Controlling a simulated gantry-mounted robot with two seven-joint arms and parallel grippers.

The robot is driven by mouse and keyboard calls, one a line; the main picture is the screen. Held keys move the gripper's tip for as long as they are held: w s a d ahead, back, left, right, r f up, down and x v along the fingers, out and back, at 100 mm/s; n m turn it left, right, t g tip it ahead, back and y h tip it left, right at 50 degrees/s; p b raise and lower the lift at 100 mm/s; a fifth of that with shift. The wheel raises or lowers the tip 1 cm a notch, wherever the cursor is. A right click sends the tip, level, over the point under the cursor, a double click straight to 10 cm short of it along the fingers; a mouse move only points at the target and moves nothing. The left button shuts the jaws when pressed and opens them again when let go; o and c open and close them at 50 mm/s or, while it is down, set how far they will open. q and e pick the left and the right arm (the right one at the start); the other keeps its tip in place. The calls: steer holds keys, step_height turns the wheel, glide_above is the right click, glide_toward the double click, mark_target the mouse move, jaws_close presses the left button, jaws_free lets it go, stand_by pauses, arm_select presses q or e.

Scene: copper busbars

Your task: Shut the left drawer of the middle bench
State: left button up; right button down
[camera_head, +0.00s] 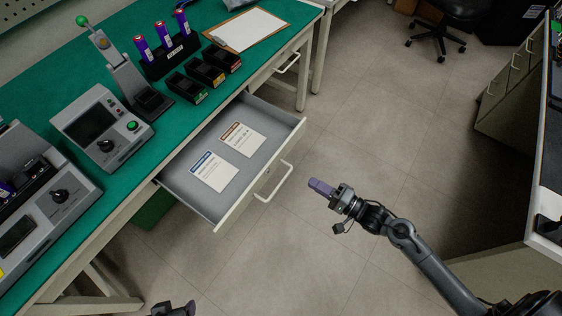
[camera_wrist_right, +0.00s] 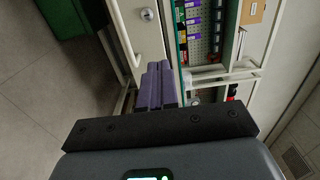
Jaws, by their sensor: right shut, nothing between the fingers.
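The drawer (camera_head: 205,205) of the green-topped bench stands pulled well out, with two printed cards lying flat inside. Its pale front (camera_head: 250,192) carries a bar handle (camera_head: 275,182). My right gripper (camera_head: 318,187) is shut and empty, a short way to the right of the handle in the head view, its purple fingers pointing toward the drawer front. In the right wrist view the shut purple fingers (camera_wrist_right: 158,86) point at a pale front panel (camera_wrist_right: 141,38) with a round lock. A dark piece at the head view's bottom edge may be my left gripper (camera_head: 176,310); its fingers cannot be made out.
The bench top (camera_head: 130,30) holds grey instruments, a stand of purple cells, small black bins (camera_head: 206,70) and a clipboard (camera_head: 247,29). A green bin (camera_head: 153,209) stands below. Floor (camera_head: 310,235) is clear around my right gripper. Another bench stands right.

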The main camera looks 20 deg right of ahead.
steer(key=b, duration=0.4)
glide_toward(275, 159)
steer(key=x, duration=0.5)
steer(key=shift+a, duration=0.2)
steer(key=shift+w+a+r+b, duration=0.15)
steer(key=shift+w+a+b, duration=0.3)
steer(key=shift+w, duration=0.2)
steer(key=shift+w, duration=0.15)
